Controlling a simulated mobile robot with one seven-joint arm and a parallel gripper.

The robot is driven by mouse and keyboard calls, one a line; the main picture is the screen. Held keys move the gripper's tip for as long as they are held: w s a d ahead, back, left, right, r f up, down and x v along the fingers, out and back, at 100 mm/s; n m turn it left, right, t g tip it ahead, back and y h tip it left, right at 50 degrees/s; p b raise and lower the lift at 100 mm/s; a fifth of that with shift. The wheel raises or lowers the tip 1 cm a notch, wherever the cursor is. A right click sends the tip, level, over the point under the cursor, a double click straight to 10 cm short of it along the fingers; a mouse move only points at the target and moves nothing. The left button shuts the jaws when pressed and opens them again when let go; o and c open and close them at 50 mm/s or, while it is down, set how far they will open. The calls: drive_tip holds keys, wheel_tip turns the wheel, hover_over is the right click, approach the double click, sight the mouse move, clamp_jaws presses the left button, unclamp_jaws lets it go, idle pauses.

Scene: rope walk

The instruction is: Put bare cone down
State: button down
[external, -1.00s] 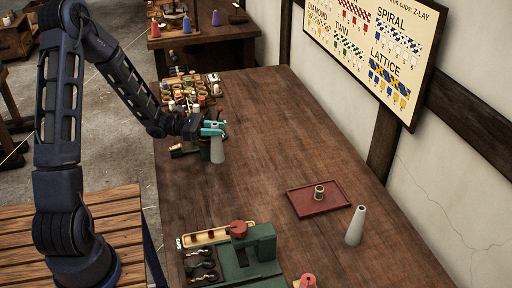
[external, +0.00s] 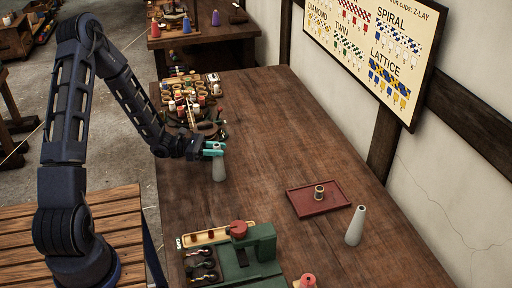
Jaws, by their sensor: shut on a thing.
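A grey bare cone (external: 219,170) stands or hangs upright at the left part of the long wooden table. My gripper (external: 214,149), with teal fingers, is shut on the upper part of this cone. The cone's base is at or very near the table top; I cannot tell whether it touches. A second pale grey cone (external: 355,227) stands upright on the table at the right front, apart from my gripper.
A red tray (external: 304,202) with a small spool (external: 319,192) lies near the second cone. A green machine (external: 259,248) with a red knob stands at the front. Several coloured spools (external: 190,103) crowd the back left. The table's middle (external: 265,130) is clear.

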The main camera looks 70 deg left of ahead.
drive_tip(key=c, duration=1.1)
unclamp_jaws()
